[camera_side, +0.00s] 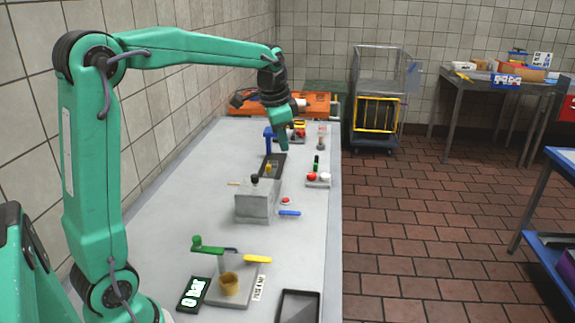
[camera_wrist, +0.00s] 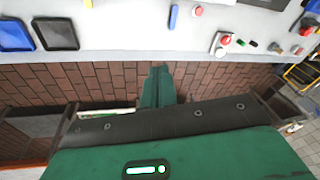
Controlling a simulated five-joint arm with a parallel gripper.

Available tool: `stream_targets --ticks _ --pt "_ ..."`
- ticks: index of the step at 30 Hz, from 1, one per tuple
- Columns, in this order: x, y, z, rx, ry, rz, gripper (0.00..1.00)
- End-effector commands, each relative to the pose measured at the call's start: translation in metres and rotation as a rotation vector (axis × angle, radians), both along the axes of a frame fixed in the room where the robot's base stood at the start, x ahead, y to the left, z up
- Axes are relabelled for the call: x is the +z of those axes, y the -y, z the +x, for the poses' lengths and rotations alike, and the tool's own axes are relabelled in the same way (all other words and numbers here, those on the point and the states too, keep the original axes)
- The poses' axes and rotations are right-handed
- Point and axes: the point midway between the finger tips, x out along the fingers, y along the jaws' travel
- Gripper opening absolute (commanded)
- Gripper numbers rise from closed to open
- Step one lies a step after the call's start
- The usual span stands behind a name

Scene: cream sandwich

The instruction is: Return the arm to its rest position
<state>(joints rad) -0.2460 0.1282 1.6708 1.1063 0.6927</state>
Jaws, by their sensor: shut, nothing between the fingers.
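My arm is green with dark joints and reaches from the left across the picture in the side view. My gripper (camera_side: 285,145) hangs from its end, pointing down, above the far part of the work table (camera_side: 190,215). The fingers are shut and hold nothing. In the wrist view the gripper (camera_wrist: 159,70) shows as a narrow green shape with its tips together, against the brick floor and just short of the table edge (camera_wrist: 250,57). It touches no object that I can see.
A grey box (camera_side: 255,205), a stand with a tan cup (camera_side: 228,284), a dark tray (camera_side: 298,306) and a red-and-white button block (camera_side: 318,182) stand on the table. An orange machine (camera_side: 300,103) is at the far end. Open floor (camera_side: 420,240) lies to the right.

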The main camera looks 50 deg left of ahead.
Motion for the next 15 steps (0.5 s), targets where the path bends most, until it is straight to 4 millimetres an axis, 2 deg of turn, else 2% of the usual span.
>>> stream_targets --ticks 7,15 --pt "0.015 0.034 -0.047 0.087 0.065 -0.025 0.0" --pt "0.017 0.065 -0.1 0.182 0.129 -0.065 0.0"
